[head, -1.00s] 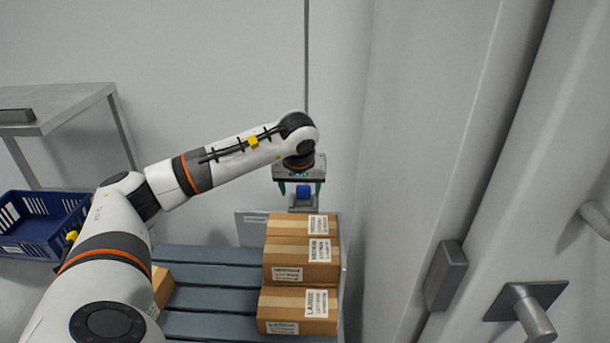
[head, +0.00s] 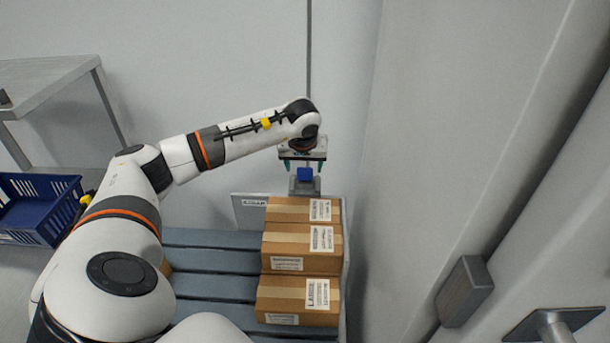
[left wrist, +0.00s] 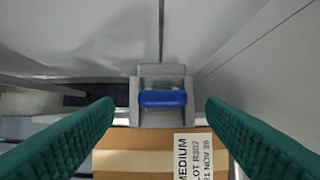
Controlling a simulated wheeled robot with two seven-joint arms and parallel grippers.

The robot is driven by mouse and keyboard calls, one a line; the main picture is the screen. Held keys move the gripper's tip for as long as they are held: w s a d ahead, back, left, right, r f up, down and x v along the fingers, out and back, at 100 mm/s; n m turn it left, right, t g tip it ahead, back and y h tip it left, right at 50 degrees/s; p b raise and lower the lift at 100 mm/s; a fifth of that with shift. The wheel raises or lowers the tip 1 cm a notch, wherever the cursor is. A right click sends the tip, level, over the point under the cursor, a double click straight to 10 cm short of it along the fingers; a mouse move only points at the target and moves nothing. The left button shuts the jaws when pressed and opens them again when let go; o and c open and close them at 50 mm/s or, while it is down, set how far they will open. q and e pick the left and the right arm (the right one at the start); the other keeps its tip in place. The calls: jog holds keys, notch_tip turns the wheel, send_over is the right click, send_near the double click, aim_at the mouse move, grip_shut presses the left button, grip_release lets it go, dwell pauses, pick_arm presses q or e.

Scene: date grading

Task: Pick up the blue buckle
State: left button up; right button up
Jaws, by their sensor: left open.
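The blue buckle (head: 305,174) sits on a grey holder (head: 304,187) just behind the stacked cartons. In the left wrist view the buckle (left wrist: 162,98) is a short blue bar lying across the grey bracket (left wrist: 162,71). My left gripper (head: 304,166) is open and empty, with its green fingers pointing down toward the buckle. In the left wrist view the fingers of the left gripper (left wrist: 160,106) stand wide on either side of the buckle, with clear gaps. My right gripper is not in view.
Cardboard cartons (head: 290,262) stand on slatted grey decking (head: 210,258) in front of the holder. A blue crate (head: 55,232) and a steel table (head: 45,72) are at left. A wall with a handle (head: 555,325) closes off the right.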

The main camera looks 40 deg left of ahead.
aim_at(305, 170)
pick_arm(q)
jog(key=x, duration=0.5)
jog(key=shift+w+p, duration=0.15)
jog(key=shift+p, duration=0.15)
jog(key=c, duration=1.1)
jog(key=shift+r, duration=0.15)
